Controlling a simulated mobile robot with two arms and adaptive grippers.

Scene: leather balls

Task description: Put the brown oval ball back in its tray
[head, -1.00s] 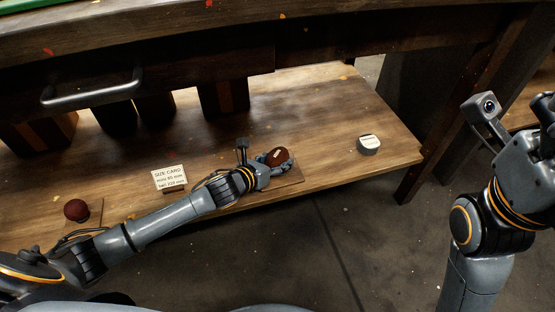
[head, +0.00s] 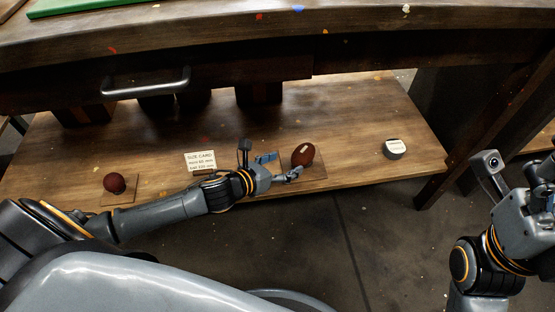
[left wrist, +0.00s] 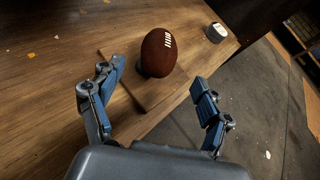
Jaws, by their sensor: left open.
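The brown oval ball (head: 303,154) has white laces and stands on end, slightly tilted, on a thin flat wooden tray (head: 318,172) on the low shelf. It also shows in the left wrist view (left wrist: 159,52), over the tray (left wrist: 122,100); what props its lower end is mostly hidden. My left gripper (head: 284,166) is open and empty, just left of and in front of the ball. In the left wrist view its spread fingers (left wrist: 155,78) are apart from the ball. My right gripper (head: 547,172) is at the right edge, partly cut off, away from the shelf.
A smaller dark red ball (head: 114,183) sits on another board at the left. A size card (head: 200,162) stands behind my left forearm. A round white-topped object (head: 395,148) is right of the tray. The workbench with a drawer handle (head: 146,82) overhangs the shelf.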

